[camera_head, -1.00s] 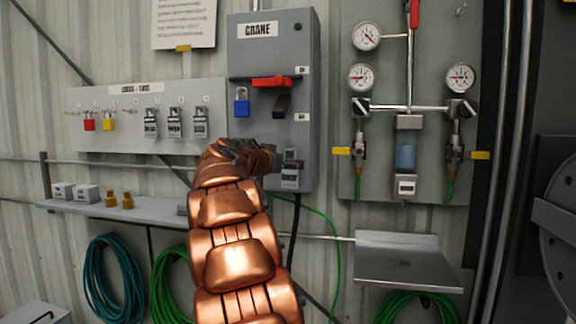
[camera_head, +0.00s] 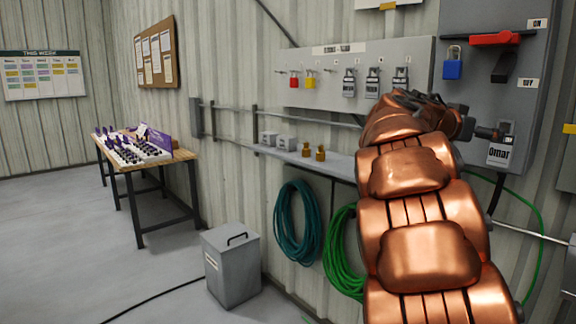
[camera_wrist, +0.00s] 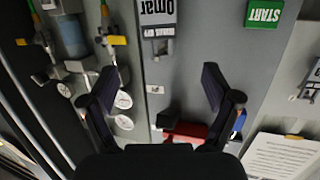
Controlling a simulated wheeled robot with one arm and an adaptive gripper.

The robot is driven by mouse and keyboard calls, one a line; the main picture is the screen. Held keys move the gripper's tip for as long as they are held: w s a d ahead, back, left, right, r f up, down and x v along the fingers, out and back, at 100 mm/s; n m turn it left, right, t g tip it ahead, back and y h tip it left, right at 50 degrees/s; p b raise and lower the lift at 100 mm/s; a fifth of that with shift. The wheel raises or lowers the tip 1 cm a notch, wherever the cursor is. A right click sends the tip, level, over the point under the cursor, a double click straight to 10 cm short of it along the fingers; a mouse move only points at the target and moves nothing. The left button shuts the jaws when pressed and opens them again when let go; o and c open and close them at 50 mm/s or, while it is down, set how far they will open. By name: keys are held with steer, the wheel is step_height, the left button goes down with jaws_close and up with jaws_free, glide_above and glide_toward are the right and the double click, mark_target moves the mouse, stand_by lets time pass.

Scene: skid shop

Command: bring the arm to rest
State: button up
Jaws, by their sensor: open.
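My copper arm rises from the lower right of the head view towards the grey crane box (camera_head: 490,85). My gripper (camera_wrist: 158,88), at its end, is open in the wrist view, its dark fingers wide apart with nothing held between them. A grey padlock with a white label reading "Omar" (camera_head: 499,152) hangs low on the crane box, just right of the gripper. The Omar padlock (camera_wrist: 156,20) shows upside down in the wrist view, beyond the fingertips and apart from them. The arm hides part of the box's lower left side.
A lock board (camera_head: 300,95) with several padlocks is left of the box, above a narrow shelf (camera_head: 340,165). Hoses (camera_head: 298,225) hang below. A grey bin (camera_head: 232,270) and a wooden table (camera_head: 180,157) stand left, with open floor (camera_head: 70,235) around them.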

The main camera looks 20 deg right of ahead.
steer(key=s+a+f+n+y+p, duration=0.1)
steer(key=s+a+f+n+y, duration=0.35)
steer(key=a+f, duration=0.7)
steer(key=s+a+f+n+y, duration=0.3)
steer(key=a+f+n+y, duration=0.15)
steer(key=a+f, duration=0.75)
steer(key=s+a+f+n+g+y, duration=0.1)
steer(key=s+a+f+n+y, duration=0.1)
steer(key=s+a+f, duration=0.3)
steer(key=s+a+f+n+g+y, duration=0.1)
steer(key=s+a+f+n+y, duration=0.1)
steer(key=s+a, duration=0.5)
steer(key=s+a+f+n+g+y+p, duration=0.1)
steer(key=s+a+f+n+y, duration=0.2)
steer(key=s+a+f, duration=0.3)
steer(key=a+f+n, duration=0.1)
steer(key=a, duration=0.3)
steer(key=shift+s+a+f, duration=0.15)
steer(key=shift+a+f, duration=0.2)
steer(key=shift+d, duration=0.15)
